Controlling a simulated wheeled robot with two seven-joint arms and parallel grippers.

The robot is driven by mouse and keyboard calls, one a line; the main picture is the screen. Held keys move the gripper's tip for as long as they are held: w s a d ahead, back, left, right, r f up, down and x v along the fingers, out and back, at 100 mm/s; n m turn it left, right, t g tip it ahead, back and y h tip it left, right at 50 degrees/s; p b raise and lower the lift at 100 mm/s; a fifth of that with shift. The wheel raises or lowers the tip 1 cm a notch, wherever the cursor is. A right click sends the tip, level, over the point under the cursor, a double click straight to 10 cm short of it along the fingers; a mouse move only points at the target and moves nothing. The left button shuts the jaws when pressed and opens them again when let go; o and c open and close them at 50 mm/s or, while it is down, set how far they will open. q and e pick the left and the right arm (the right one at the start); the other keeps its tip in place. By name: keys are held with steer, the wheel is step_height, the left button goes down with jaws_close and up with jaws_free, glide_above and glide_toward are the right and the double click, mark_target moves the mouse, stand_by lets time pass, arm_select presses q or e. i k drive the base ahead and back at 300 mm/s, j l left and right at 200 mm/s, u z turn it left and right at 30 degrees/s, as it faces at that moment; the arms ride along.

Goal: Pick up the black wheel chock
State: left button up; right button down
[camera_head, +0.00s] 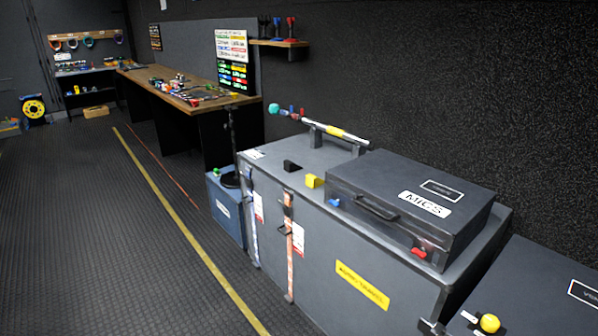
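A small black wedge-shaped block, which looks like the black wheel chock (291,166), sits on top of the large grey case (270,158), near its front edge. A yellow block (314,181) of about the same size sits a little to its right. Neither of my grippers shows in the head view, so I cannot see whether they are open or shut.
A dark case labelled MICS (410,204) lies on the grey case to the right. A rod with a yellow band (336,131) rests on supports behind the chock. A smaller blue-grey box (226,208) stands at left. A wooden workbench (185,88) stands farther back; the left floor is largely clear.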

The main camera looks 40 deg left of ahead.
mark_target(290, 167)
steer(key=j+u, duration=0.1)
steer(key=u, duration=0.35)
steer(key=i+j+u, duration=0.5)
steer(key=i, duration=0.2)
steer(key=i+j+u, duration=0.1)
steer(key=i+u, duration=0.15)
steer(key=i, duration=0.15)
